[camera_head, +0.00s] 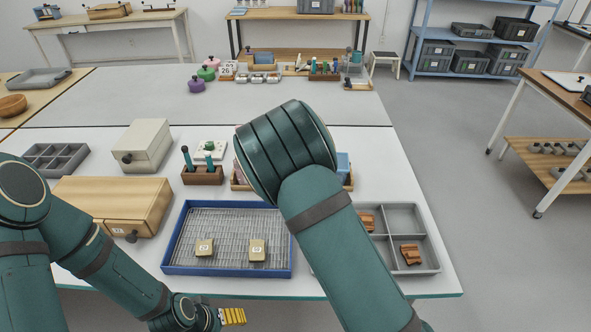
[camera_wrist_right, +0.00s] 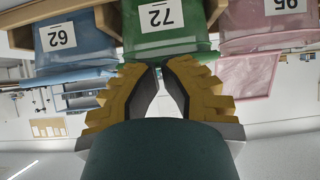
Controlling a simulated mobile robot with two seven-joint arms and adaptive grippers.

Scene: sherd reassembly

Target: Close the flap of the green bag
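The green bag (camera_wrist_right: 166,22), labelled 72, stands between the blue bag (camera_wrist_right: 76,38) labelled 62 and the pink bag (camera_wrist_right: 268,20) labelled 95, in the upside-down right wrist view. My right gripper (camera_wrist_right: 160,67) is at the green bag's edge, its yellow fingertips almost together. I cannot tell whether any green material is between them. In the head view my right wrist hides the green bag; a bit of the blue bag (camera_head: 343,163) shows beside it. My left gripper (camera_head: 232,316) is low at the table's front edge, apart from the bags; its finger gap is unclear.
A blue-rimmed tray (camera_head: 167,250) holds two numbered blocks. A grey divided tray (camera_head: 432,255) stands right, a wooden box (camera_head: 110,195) and a cream box (camera_head: 146,140) left. A tool holder (camera_head: 202,175) is near the bags. The table's rear half is mostly clear.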

